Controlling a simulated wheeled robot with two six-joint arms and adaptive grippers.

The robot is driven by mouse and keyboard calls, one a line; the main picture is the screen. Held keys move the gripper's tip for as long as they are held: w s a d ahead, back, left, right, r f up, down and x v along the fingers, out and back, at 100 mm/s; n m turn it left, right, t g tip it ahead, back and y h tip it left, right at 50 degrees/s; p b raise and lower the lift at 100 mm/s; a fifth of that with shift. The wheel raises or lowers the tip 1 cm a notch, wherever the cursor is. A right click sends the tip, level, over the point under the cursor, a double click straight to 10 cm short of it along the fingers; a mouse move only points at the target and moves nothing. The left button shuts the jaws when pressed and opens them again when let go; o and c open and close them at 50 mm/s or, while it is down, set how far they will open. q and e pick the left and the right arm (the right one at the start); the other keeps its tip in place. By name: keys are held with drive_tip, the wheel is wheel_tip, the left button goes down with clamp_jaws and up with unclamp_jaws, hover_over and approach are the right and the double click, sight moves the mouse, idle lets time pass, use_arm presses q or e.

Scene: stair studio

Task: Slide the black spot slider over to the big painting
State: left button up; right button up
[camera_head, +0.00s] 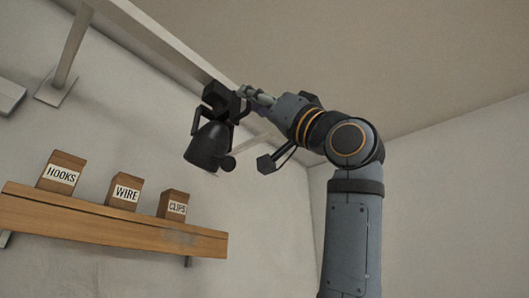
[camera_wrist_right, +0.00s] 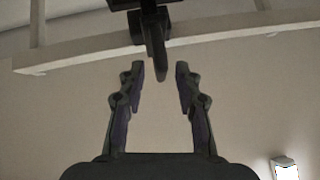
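The black spot slider (camera_head: 209,146) hangs under the pale rail (camera_head: 160,37) near the wall in the head view, its lamp head pointing down. In the right wrist view, a dark narrow part of it (camera_wrist_right: 154,35) hangs down from the rail, and its lower tip shows between my fingertips. My right gripper (camera_head: 243,92) is raised at the slider's right side, close to its upper part. In the right wrist view the gripper (camera_wrist_right: 160,68) is open, with a gap on both sides of that part. Contact cannot be told. My left gripper and the big painting are not in view.
A wooden shelf (camera_head: 100,222) on the wall below holds boxes labelled HOOKS (camera_head: 61,172), WIRE (camera_head: 124,191) and CLIPS (camera_head: 173,205). A bracket (camera_head: 67,50) joins the rail to the wall. A bright white fixture (camera_wrist_right: 285,168) shows at lower right in the wrist view.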

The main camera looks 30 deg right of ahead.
drive_tip(key=v, duration=1.1)
drive_tip(key=shift+d+f, duration=0.15)
drive_tip(key=shift+f, duration=0.1)
drive_tip(key=shift+s+d, duration=0.1)
